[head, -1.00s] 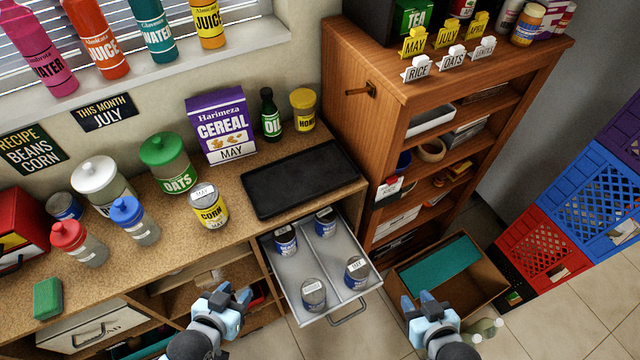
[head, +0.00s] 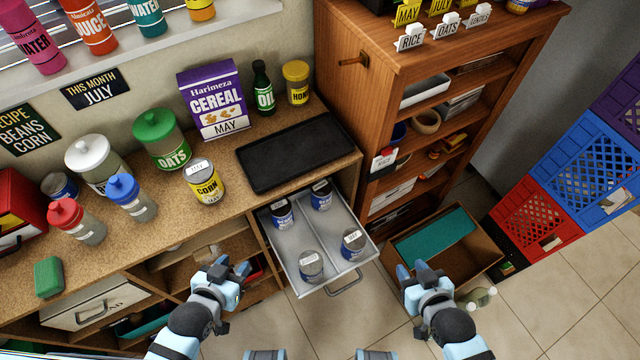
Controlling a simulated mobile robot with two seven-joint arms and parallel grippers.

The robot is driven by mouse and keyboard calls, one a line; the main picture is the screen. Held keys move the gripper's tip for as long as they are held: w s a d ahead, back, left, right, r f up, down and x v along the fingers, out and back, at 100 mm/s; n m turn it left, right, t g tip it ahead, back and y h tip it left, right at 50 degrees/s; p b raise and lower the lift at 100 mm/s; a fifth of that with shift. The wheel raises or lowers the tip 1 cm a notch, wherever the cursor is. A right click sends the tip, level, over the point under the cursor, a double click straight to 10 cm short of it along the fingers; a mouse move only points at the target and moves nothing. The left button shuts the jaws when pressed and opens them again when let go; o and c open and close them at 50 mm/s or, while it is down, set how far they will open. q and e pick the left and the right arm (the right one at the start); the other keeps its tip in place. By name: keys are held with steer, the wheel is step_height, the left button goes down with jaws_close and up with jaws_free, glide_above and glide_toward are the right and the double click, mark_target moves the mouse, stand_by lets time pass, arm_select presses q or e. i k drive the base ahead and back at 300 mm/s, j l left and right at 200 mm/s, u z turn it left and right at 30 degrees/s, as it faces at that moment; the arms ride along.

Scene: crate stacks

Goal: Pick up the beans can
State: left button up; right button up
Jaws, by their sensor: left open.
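An open grey drawer (head: 331,288) under the counter holds several blue-labelled cans: a back left can (head: 282,215), a back right can (head: 321,196), a front left can (head: 310,266) and a front right can (head: 353,245). The back cans' labels appear to read BEANS; the lid tags are too small to read surely. A divider runs between the left and right cans. My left gripper (head: 232,266) is open and empty, left of the drawer. My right gripper (head: 412,269) looks open and empty, right of the drawer, in front of a brown box.
A yellow corn can (head: 205,184), a black tray (head: 297,152) and several jars stand on the counter. A wooden shelf unit (head: 425,62) rises behind the drawer's right side. The brown box (head: 480,262) with a teal inside sits on the floor. Wall signs (head: 94,89) read JULY and BEANS CORN.

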mark_target(281, 209)
steer(key=k+j+u, duration=0.15)
steer(key=j+u, duration=0.15)
steer(key=k+j+u, duration=0.1)
steer(key=j+u, duration=0.15)
steer(key=j, duration=0.15)
steer(key=j+u, duration=0.3)
steer(key=k+j, duration=0.05)
steer(key=j, duration=0.05)
